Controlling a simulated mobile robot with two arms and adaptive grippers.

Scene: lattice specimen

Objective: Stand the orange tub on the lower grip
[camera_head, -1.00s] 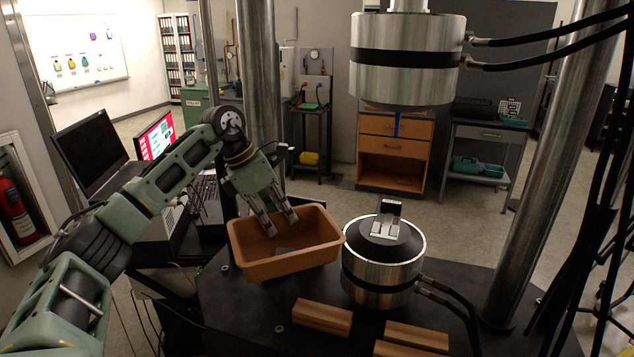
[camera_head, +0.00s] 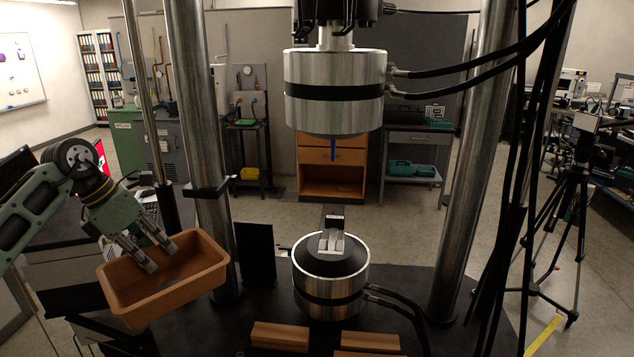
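The orange tub (camera_head: 165,298) is upright and slightly turned at the left, beside the near-left column. My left gripper (camera_head: 161,257) reaches over its far rim. Two spread fingers show inside the far wall, and the tub has moved with them, so the gripper appears shut on that wall; what lies behind the wall is hidden. The lower grip (camera_head: 329,264) is a silver and black cylinder right of the tub, with a small metal clamp (camera_head: 331,240) standing on top. The tub is clear of it. My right gripper is not in view.
The upper cylinder (camera_head: 335,85) hangs above the lower grip with an open gap between. Steel columns (camera_head: 206,150) and (camera_head: 473,170) flank it. Hoses (camera_head: 398,300) run off its right. Wooden blocks (camera_head: 280,336) lie on the black table (camera_head: 420,285) in front.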

